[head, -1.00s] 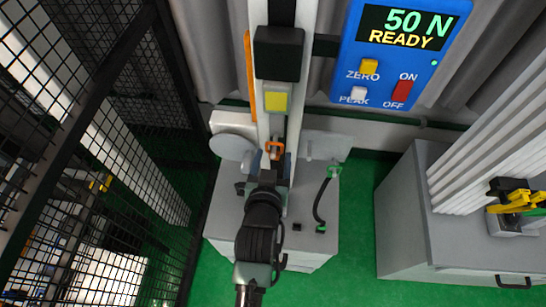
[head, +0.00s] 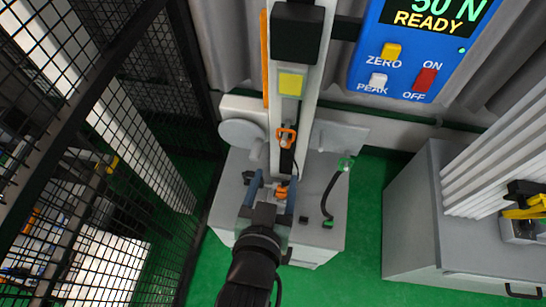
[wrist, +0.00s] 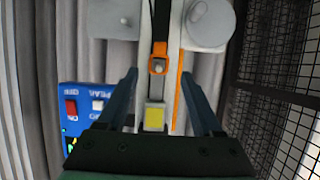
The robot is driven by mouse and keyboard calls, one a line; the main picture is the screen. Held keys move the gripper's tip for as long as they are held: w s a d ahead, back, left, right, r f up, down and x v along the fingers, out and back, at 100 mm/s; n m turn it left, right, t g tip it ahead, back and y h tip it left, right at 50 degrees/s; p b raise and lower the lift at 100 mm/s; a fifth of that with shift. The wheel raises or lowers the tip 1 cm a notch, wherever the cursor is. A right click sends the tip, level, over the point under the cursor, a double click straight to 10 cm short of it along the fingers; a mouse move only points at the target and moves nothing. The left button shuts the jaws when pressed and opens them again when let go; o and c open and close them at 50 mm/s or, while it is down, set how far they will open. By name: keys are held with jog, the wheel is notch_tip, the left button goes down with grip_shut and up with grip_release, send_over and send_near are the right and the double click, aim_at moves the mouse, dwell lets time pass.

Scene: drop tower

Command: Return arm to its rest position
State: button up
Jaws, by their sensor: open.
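My gripper (head: 271,190) is open and empty in the head view. Its two blue-grey fingers stand apart in front of the drop tower's upright column (head: 312,50), above the grey base cabinet (head: 322,235). In the wrist view my gripper (wrist: 169,75) also shows open, one finger on either side of the column. An orange clasp (head: 286,135) hangs on the column, apart from the fingers; it also shows in the wrist view (wrist: 158,62). My forearm reaches up from the bottom of the head view and hides part of the base.
A blue control panel (head: 415,70) reading READY is at the upper right, with yellow, white and red buttons. A black mesh fence (head: 95,150) stands at left. A grey cabinet (head: 430,230) with stacked white sheets (head: 500,165) is at right. Green floor (head: 365,240) lies between.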

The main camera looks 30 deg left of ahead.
jog(key=shift+s+d+r, duration=0.2)
jog(key=shift+s+r, duration=0.1)
jog(key=shift+s, duration=0.35)
jog(key=w+d+r+t+b, duration=0.15)
jog(key=w+r, duration=0.25)
jog(key=r, duration=0.4)
jog(key=w+d+r+m+t+h, duration=0.1)
jog(key=w+d+r+t, duration=0.2)
jog(key=r, duration=0.5)
jog(key=w+r+t+b, duration=0.1)
jog(key=w+r+t, duration=0.25)
jog(key=r, duration=0.45)
jog(key=s+d+r+t+h, duration=0.1)
jog(key=s+d+r+t, duration=0.1)
jog(key=r, duration=0.6)
jog(key=s+d+r+m+t+h+b, duration=0.1)
jog(key=d+r+t, duration=0.1)
jog(key=r, duration=0.6)
jog(key=s+d+r+m+t+b, duration=0.1)
jog(key=s+d+r+t, duration=0.1)
jog(key=r, duration=0.6)
jog(key=shift+s+d+r+h, duration=0.15)
jog(key=shift+s+d+h, duration=0.2)
jog(key=shift+d+h, duration=0.05)
